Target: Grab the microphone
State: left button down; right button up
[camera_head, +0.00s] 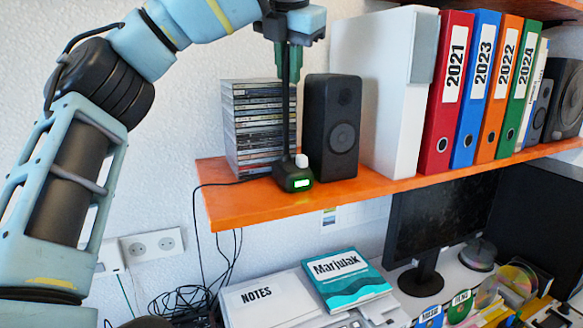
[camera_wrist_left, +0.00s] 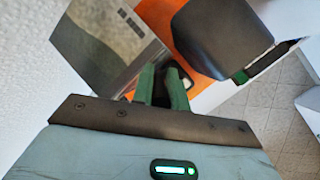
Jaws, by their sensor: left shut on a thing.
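The microphone (camera_head: 292,178) is a black desk model with a square base, a green lit display, a white button and a thin upright stem. Its base appears to rest on the orange shelf near the front edge; a small lift cannot be ruled out. My left gripper (camera_head: 288,62) comes from above and is shut on the top of the microphone. The green fingers hide most of the microphone's head. In the left wrist view the gripper's green fingers (camera_wrist_left: 163,86) are close together, with a dark part between them. My right gripper is not in view.
The orange shelf (camera_head: 245,208) holds a stack of disc cases (camera_head: 250,125) left of the microphone and a black speaker (camera_head: 331,125) close on its right. A white box (camera_head: 380,85) and coloured binders (camera_head: 445,95) stand further right. A monitor, books and cables are below.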

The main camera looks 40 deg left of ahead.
pick_arm(q)
jog(key=shift+r, duration=0.15)
jog(key=shift+s+d+r, duration=0.15)
jog(key=shift+d+r, duration=0.05)
jog(key=shift+r, duration=3.05)
jog(key=shift+d+r, duration=0.1)
jog(key=shift+r, duration=0.15)
jog(key=s+d, duration=0.4)
jog(key=d, duration=0.4)
jog(key=s+d, duration=0.5)
jog(key=d, duration=0.4)
jog(key=shift+d+f, duration=0.1)
jog(key=shift+f, duration=0.05)
